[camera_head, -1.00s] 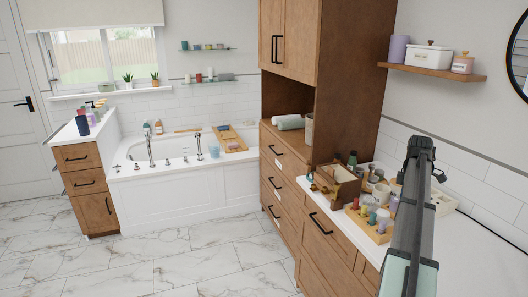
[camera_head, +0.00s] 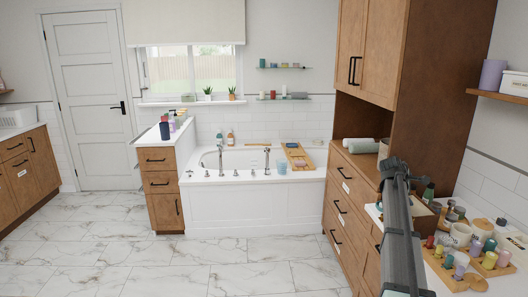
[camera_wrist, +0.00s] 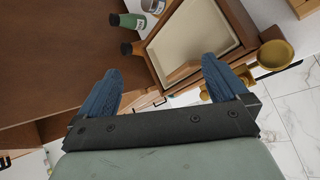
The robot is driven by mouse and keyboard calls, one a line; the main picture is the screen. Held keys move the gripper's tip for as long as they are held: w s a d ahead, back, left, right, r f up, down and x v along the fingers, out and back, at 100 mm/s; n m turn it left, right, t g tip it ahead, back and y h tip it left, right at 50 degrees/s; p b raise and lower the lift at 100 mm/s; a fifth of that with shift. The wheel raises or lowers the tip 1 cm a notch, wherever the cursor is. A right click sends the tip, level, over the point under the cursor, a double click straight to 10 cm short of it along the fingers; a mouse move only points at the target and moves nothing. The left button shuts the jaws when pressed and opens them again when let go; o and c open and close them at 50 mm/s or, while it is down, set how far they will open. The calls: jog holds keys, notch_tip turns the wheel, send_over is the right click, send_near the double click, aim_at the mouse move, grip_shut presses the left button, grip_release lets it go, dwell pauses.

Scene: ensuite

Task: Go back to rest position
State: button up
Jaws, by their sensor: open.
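My gripper (camera_wrist: 160,95) shows in the wrist view with its two blue fingers wide apart and nothing between them. Beyond the fingers in that view is a wooden box with a pale inside (camera_wrist: 195,40), with small bottles (camera_wrist: 130,20) beside it and a brass-coloured dish (camera_wrist: 273,54) at its right. In the head view my arm rises at the lower right in front of the counter. The gripper's fingers cannot be made out there, and the arm hides part of the wooden box (camera_head: 424,215).
A wooden tray of small bottles (camera_head: 457,283) sits on the counter at the right, near my arm. A tall wooden cabinet (camera_head: 437,70) stands behind. A bathtub (camera_head: 250,205) and a drawer unit (camera_head: 160,185) lie farther off. The marble floor (camera_head: 200,265) is clear.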

jog(key=w+a+f+y, duration=0.2)
jog(key=a+f+y, duration=0.1)
jog(key=a+f, duration=1.3)
jog(key=s+a+f+m+g+y, duration=0.1)
jog(key=s+a+f, duration=0.35)
jog(key=f, duration=0.35)
jog(key=s+a+f+m+g+y, duration=0.1)
jog(key=s+a+f, duration=0.3)
jog(key=f, duration=0.5)
jog(key=s+a+f+m+g+y, duration=0.1)
jog(key=s+a+f, duration=0.2)
jog(key=s+f, duration=0.35)
jog(key=s+a+f+m+g+y, duration=0.1)
jog(key=s+a+f, duration=0.3)
jog(key=s+f, duration=0.25)
jog(key=s+a+f+m+g, duration=0.2)
jog(key=s+a+f, duration=0.2)
jog(key=s+f, duration=0.3)
jog(key=s+a+f+m+g+y, duration=0.1)
jog(key=s+a+f, duration=0.35)
jog(key=s, duration=0.45)
jog(key=s+a+f+m+g, duration=0.2)
jog(key=s, duration=1)
jog(key=s+a+f+m+g, duration=0.2)
jog(key=s+a, duration=0.1)
jog(key=s, duration=0.9)
jog(key=shift+a+y, duration=0.2)
jog(key=shift+y, duration=0.2)
